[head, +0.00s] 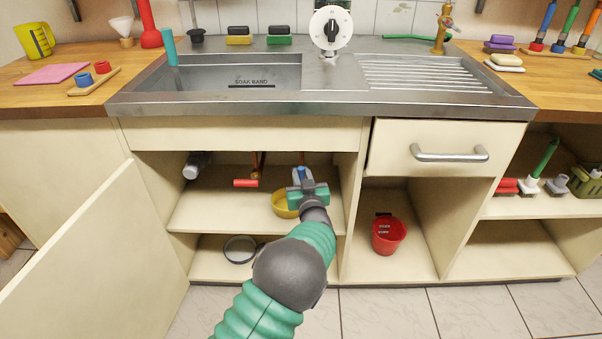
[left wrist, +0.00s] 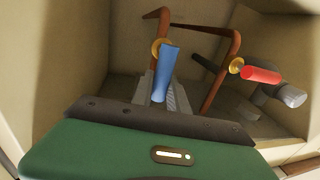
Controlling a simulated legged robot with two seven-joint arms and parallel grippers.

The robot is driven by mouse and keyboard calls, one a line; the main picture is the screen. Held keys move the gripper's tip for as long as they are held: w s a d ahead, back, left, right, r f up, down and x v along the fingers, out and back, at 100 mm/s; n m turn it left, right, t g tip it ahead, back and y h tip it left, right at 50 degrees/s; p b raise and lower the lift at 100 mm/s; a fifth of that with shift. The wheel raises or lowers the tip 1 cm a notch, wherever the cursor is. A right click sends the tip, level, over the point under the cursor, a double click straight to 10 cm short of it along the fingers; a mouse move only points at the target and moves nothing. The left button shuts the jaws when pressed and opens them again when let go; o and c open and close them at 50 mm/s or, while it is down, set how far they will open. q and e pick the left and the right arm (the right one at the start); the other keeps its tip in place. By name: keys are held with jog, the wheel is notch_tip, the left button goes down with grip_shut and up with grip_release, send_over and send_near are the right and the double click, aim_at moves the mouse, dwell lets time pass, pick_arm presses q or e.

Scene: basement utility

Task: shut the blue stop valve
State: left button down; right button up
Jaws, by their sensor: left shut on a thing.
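The blue stop valve's lever handle (head: 300,174) shows inside the open cabinet under the sink, at the far end of my left gripper (head: 302,186). In the left wrist view the blue handle (left wrist: 167,75) extends from a brass valve body (left wrist: 161,48) on a copper pipe toward my gripper. The grey fingers (left wrist: 162,96) lie on both sides of the handle, shut on it. A red valve handle (head: 246,183) sits to the left in the head view; it also shows in the left wrist view (left wrist: 262,75). My right gripper is not in view.
The cabinet door (head: 95,250) stands open at the left. A yellow bowl (head: 284,205) is on the shelf just beside my gripper. A grey ring-shaped dish (head: 240,249) lies below, and a red bucket (head: 388,236) stands in the right compartment.

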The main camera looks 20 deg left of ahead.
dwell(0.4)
pick_arm(q)
jog(key=n, duration=0.1)
jog(key=a+n+p, duration=0.1)
jog(key=shift+s+n, duration=0.15)
jog(key=shift+n, duration=0.15)
jog(key=shift+s+a+f+n+g+h+b, duration=0.15)
jog(key=shift+a+f+n+h+b, duration=0.8)
jog(key=shift+n, duration=1.25)
jog(key=shift+s+a+f+n+g+h+b, duration=0.15)
jog(key=shift+f+n+h+b, duration=0.35)
jog(key=shift+n+b, duration=1.35)
jog(key=shift+s+a+f+n+g+h+b, duration=0.2)
jog(key=shift+a+f+n+h+b, duration=0.5)
jog(key=shift+n, duration=1.85)
jog(key=shift+d+f, duration=0.25)
jog(key=c, duration=1.3)
grip_release()
jog(key=shift+r, duration=0.1)
